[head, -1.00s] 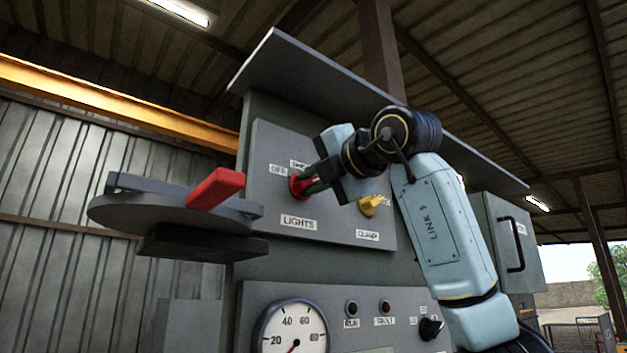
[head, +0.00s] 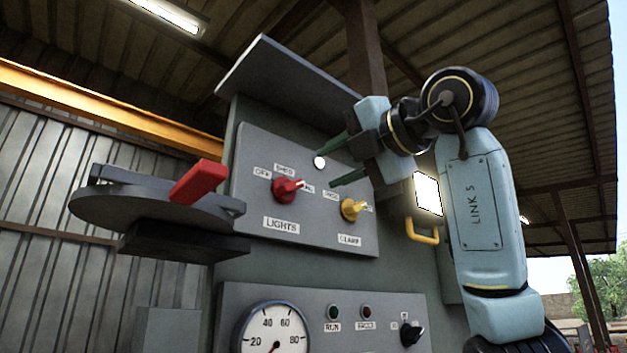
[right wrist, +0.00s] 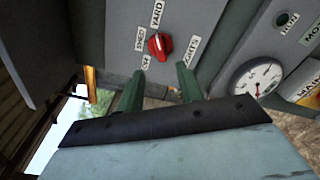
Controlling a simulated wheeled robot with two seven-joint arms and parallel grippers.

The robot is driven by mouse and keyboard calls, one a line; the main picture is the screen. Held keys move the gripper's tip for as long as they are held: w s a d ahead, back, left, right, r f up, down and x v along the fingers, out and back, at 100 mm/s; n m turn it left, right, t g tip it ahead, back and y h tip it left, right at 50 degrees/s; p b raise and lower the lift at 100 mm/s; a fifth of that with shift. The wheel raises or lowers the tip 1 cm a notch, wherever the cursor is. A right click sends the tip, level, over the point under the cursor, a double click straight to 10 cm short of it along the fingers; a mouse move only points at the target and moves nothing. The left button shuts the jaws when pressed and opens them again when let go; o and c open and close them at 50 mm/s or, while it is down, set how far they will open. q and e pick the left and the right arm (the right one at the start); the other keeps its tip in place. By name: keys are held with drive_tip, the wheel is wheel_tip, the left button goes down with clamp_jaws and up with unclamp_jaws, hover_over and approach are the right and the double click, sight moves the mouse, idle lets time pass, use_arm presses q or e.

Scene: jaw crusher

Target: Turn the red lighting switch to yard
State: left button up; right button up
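The red lighting switch (head: 288,189) sits on the grey upper panel, above the LIGHTS label. Its white pointer mark points right, toward the YARD label, which is partly hidden by the knob in the head view. In the right wrist view the red knob (right wrist: 160,44) shows among the OFF, SHED and YARD labels. My right gripper (head: 325,168) is open and empty, up and right of the red switch and apart from it. Its two green fingers also show in the right wrist view (right wrist: 160,72), with the knob beyond them. My left gripper is not in view.
A yellow switch (head: 353,209) labelled CLAMP sits close to the right. A round white indicator (head: 320,162) is above. A dark disc (head: 150,207) with a red lever (head: 199,181) juts out at left. A bright lamp (head: 428,193) with a yellow handle is beside my right arm.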

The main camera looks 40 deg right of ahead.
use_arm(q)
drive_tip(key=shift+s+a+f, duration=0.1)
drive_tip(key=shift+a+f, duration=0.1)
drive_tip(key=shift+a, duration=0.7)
use_arm(e)
drive_tip(key=s, duration=0.3)
drive_tip(key=shift+s+d, duration=0.1)
drive_tip(key=shift+s, duration=0.1)
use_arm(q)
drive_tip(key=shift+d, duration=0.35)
